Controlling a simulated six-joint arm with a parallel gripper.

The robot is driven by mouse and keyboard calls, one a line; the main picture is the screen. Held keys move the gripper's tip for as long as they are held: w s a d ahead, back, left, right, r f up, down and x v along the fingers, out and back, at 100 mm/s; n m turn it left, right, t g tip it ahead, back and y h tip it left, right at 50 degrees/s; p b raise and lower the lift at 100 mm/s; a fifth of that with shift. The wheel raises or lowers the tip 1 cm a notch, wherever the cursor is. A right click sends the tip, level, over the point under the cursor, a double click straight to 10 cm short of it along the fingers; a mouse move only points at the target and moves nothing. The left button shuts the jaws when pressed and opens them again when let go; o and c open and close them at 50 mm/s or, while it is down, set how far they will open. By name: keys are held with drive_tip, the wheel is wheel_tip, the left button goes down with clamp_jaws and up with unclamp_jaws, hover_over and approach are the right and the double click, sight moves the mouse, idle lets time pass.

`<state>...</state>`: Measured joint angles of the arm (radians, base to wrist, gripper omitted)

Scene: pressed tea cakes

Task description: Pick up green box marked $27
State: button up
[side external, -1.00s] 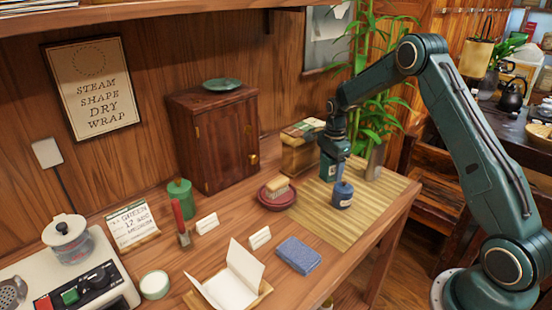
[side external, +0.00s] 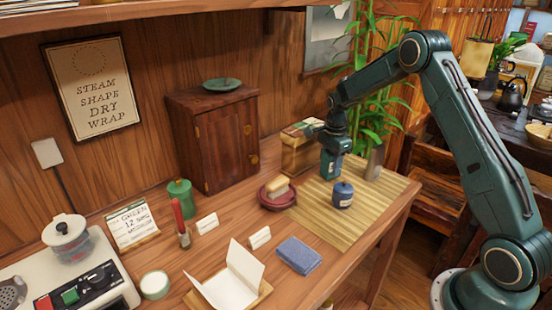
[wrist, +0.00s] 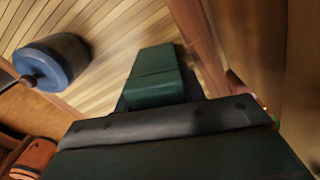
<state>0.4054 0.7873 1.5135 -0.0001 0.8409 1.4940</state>
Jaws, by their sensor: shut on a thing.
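The green box (side external: 330,167) is upright over the bamboo mat, with a pale label on its side that is too small to read. My gripper (side external: 332,151) is above it and shut on it. In the wrist view the green box (wrist: 157,73) sticks out beyond the dark gripper body, and my fingertips are largely hidden. I cannot tell whether the box's base touches the mat.
A blue round jar (side external: 343,195) stands on the mat (side external: 310,222), close to the right of the box. A wooden chest (side external: 297,155) is close behind on the left. A red dish (side external: 277,202) with a brush sits left. The mat's front is clear.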

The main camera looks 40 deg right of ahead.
wheel_tip(320, 180, up, 19)
idle(0.5)
drive_tip(key=shift+f, duration=0.15)
idle(0.4)
